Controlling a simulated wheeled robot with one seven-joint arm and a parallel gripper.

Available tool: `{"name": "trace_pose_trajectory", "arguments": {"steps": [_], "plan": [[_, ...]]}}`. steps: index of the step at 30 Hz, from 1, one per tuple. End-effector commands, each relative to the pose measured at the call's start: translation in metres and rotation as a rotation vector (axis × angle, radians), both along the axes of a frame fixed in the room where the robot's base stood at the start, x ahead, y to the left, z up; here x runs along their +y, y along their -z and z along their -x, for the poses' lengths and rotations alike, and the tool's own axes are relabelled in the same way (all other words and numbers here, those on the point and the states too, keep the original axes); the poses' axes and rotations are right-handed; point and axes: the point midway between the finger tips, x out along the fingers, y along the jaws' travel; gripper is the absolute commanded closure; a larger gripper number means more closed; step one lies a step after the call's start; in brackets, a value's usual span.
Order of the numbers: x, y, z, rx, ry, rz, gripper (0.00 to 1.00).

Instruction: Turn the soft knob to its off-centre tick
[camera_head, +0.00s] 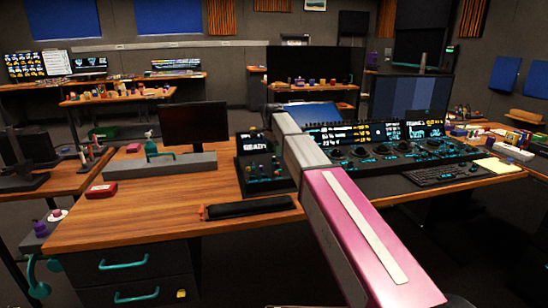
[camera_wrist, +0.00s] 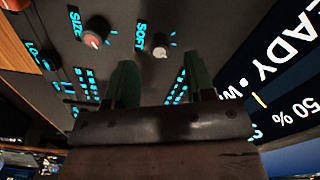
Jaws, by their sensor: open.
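The soft knob (camera_wrist: 160,46) is a small pale grey knob beside the "SOFT" label on the dark panel, with cyan tick marks around it. In the wrist view my gripper (camera_wrist: 161,72) has two green fingers, apart and empty. The knob shows beyond the fingertips, between their lines; neither finger visibly touches it. I cannot tell which tick its pointer faces. In the head view the small control panel (camera_head: 266,172) with a lit screen (camera_head: 258,146) stands on the wooden desk, partly behind my arm. My gripper and the soft knob cannot be made out there.
The reddish "SIZE" knob (camera_wrist: 96,39) sits left of the soft knob. The lit screen (camera_wrist: 285,60) reading "READY" is close on the right. A black wrist rest (camera_head: 248,207) lies on the desk in front of the panel. A monitor (camera_head: 194,124) stands to its left.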

Motion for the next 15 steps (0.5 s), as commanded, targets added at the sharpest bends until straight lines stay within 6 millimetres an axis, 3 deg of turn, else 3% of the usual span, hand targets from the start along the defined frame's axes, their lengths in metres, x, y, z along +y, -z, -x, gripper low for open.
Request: {"name": "trace_pose_trajectory", "arguments": {"steps": [6,15], "plan": [[0.000,0.027,0.000,0.000,0.000,0.000,0.51],[0.000,0.034,0.000,0.000,0.000,0.000,0.51]]}}
